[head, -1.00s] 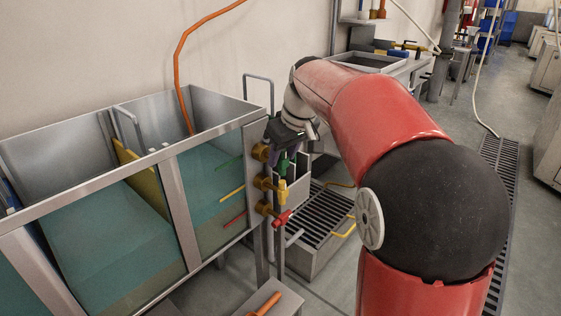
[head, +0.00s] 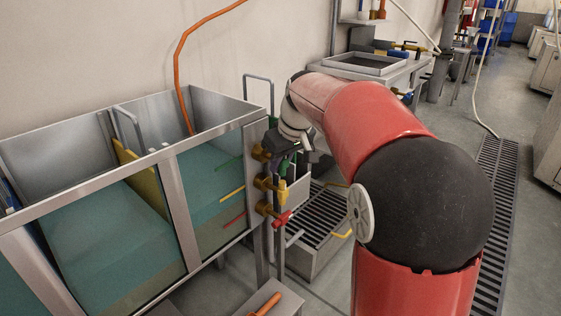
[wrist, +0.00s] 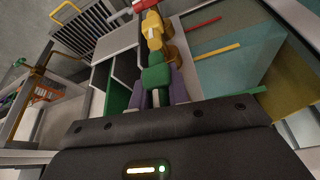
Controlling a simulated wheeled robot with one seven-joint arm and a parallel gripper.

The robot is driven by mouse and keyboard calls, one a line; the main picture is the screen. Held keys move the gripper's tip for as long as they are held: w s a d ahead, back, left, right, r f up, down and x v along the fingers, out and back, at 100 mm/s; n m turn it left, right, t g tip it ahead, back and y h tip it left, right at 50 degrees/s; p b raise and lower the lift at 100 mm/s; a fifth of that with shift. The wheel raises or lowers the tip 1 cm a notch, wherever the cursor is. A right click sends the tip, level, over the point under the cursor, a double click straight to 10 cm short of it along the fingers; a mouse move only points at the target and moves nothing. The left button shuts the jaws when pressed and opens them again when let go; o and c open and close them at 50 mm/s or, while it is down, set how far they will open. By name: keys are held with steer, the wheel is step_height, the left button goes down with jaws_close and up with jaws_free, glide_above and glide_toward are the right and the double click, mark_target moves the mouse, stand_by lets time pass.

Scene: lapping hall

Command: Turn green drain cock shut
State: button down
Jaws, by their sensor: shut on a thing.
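The green drain cock (head: 285,168) is the top one of three cocks on the end post of the glass-sided tank. My gripper (head: 274,161) is at this cock, its purple fingers shut on the green handle. In the wrist view the green handle (wrist: 155,76) shows between the purple finger pads (wrist: 177,88). Part of the handle is hidden by the fingers and gripper body. From the head view I cannot tell the handle's exact angle.
A yellow cock (head: 281,191) and a red cock (head: 281,218) sit close below the green one. The steel tank (head: 176,200) is left of my gripper. A grated floor basin (head: 325,218) lies below and right. A sink bench (head: 372,64) stands behind.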

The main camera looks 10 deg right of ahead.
steer(key=shift+r+g+y+p, duration=0.15)
steer(key=shift+g+y+p, duration=0.35)
steer(key=shift+y+p, duration=0.45)
steer(key=shift+d+m+g+y+p, duration=0.1)
steer(key=shift+m+g+y+p, duration=0.35)
steer(key=shift+g+y, duration=0.1)
steer(key=y, duration=0.1)
steer(key=g+y, duration=0.1)
steer(key=y, duration=0.1)
steer(key=m+g+y, duration=0.1)
steer(key=shift+f+g, duration=0.25)
steer(key=m+g+y, duration=0.1)
steer(key=g+y, duration=0.1)
steer(key=y, duration=0.2)
steer(key=shift+m+g+y, duration=0.75)
steer(key=shift+g+y, duration=0.05)
steer(key=shift+y, duration=1.1)
steer(key=c, duration=1.3)
jaws_free()
steer(key=shift+c, duration=0.2)
